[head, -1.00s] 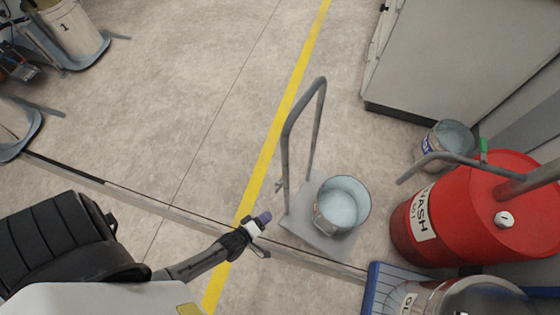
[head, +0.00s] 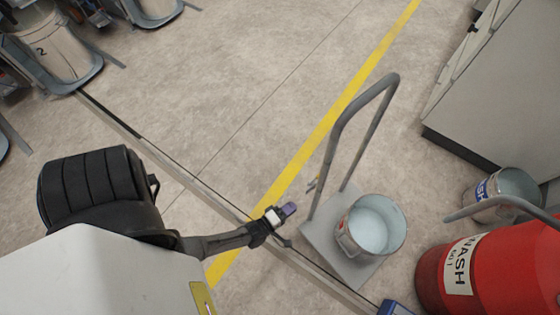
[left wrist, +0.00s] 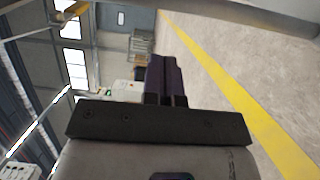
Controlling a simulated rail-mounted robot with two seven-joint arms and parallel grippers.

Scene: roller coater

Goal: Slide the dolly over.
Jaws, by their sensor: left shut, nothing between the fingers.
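The dolly (head: 318,238) is a small grey platform with a tall tubular push handle (head: 347,118) on its far left side. A metal bucket (head: 374,225) of pale liquid stands on the platform. My left gripper (head: 289,209) is shut and empty, just left of the dolly's handle and apart from it in the picture. Its purple fingers (left wrist: 162,80) are together in the left wrist view, where the dolly does not show. My right gripper is not in view.
A red drum (head: 500,270) and another bucket (head: 505,190) stand to the right, near a grey cabinet (head: 490,90). A yellow floor line (head: 345,98) runs past the dolly. The floor beyond the dolly is clear.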

